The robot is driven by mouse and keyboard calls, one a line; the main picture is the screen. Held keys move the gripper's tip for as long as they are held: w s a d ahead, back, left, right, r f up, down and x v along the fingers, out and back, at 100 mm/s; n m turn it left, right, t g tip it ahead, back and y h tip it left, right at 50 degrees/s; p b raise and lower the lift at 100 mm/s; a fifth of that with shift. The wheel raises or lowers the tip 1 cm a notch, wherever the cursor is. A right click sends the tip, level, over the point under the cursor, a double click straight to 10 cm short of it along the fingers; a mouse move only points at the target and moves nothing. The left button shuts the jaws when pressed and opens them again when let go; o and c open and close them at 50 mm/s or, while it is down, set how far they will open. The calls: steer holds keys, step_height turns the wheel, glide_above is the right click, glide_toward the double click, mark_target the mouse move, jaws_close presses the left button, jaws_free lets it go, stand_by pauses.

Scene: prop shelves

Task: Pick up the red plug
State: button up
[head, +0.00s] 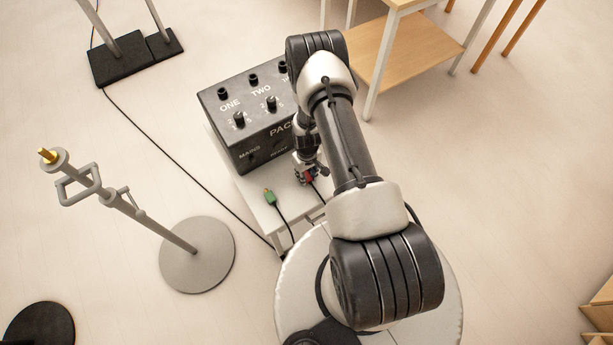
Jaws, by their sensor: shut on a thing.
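The red plug (309,176) shows as a small red patch at my gripper (306,174), over the front part of a small white stand. My gripper is shut on the red plug, and its fingers and my arm hide much of it. A dark cable hangs from the plug toward my base. I cannot tell whether the plug touches the stand's top or is lifted off it.
A green plug (270,197) with a cable lies on the white stand (257,190), left of my gripper. A black control box (245,130) stands behind. A grey pole stand (197,255) is at left. A wooden table (425,45) is at back right.

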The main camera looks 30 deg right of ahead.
steer(key=c, duration=0.3)
steer(key=shift+c, duration=0.2)
steer(key=shift+r, duration=0.1)
step_height(320, 180, up, 20)
steer(key=p, duration=0.6)
steer(key=a+r, duration=0.6)
steer(key=r, duration=0.5)
steer(key=a+r, duration=0.7)
steer(key=r, duration=0.4)
glide_above(307, 175)
step_height(307, 175, down, 22)
steer(key=shift+a+f, duration=0.1)
